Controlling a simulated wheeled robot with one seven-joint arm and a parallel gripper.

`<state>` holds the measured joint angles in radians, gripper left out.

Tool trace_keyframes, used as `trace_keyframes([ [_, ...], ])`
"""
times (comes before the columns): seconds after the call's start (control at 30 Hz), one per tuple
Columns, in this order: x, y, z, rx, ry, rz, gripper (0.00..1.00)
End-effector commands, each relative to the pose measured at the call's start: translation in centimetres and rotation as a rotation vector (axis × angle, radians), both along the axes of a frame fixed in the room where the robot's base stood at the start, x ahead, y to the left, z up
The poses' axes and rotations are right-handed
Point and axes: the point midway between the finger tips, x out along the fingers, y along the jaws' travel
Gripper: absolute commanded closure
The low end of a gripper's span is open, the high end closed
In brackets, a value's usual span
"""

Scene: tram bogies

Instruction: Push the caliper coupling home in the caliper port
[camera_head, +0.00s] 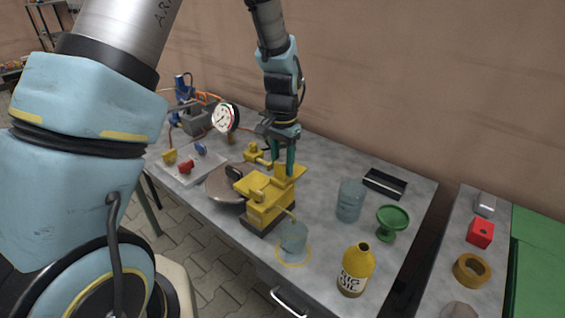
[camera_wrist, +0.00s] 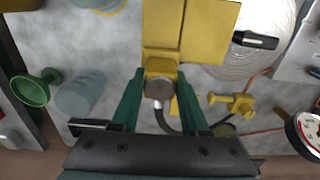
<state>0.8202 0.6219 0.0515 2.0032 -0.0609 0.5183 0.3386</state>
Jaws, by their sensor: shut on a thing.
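The yellow caliper (camera_head: 265,207) stands on a dark base near the middle of the bench. It also fills the top centre of the wrist view (camera_wrist: 205,30). My gripper (camera_head: 284,168) points down at its back right end. In the wrist view the green fingers of my gripper (camera_wrist: 161,76) are shut on a round grey-brown piece, which I take for the caliper coupling (camera_wrist: 159,88). A dark hose runs from it. The coupling is up against the yellow block; the port itself is hidden, and I cannot tell how deep the coupling sits.
A round metal disc (camera_head: 225,186) lies left of the caliper, with a gauge (camera_head: 226,118) behind. A clear beaker (camera_head: 293,240), blue jar (camera_head: 350,200), green cup (camera_head: 392,222) and yellow oil bottle (camera_head: 356,270) stand at front and right. A black tray (camera_head: 385,183) lies near the wall.

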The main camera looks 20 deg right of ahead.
Motion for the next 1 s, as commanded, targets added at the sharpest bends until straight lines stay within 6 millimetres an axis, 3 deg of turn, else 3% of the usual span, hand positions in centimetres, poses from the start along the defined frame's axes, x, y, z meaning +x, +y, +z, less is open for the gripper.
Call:
trace_keyframes([
  [0.03,0.0,0.0,0.0,0.0,0.0,0.0,0.52],
  [0.33,0.0,0.0,0.0,0.0,0.0,0.0,0.2],
  [0.67,0.1,-0.1,0.5,-0.003,-0.003,0.0,0.2],
  [1.0,0.1,-0.1,6.4,-0.005,-0.005,0.0,0.2],
])
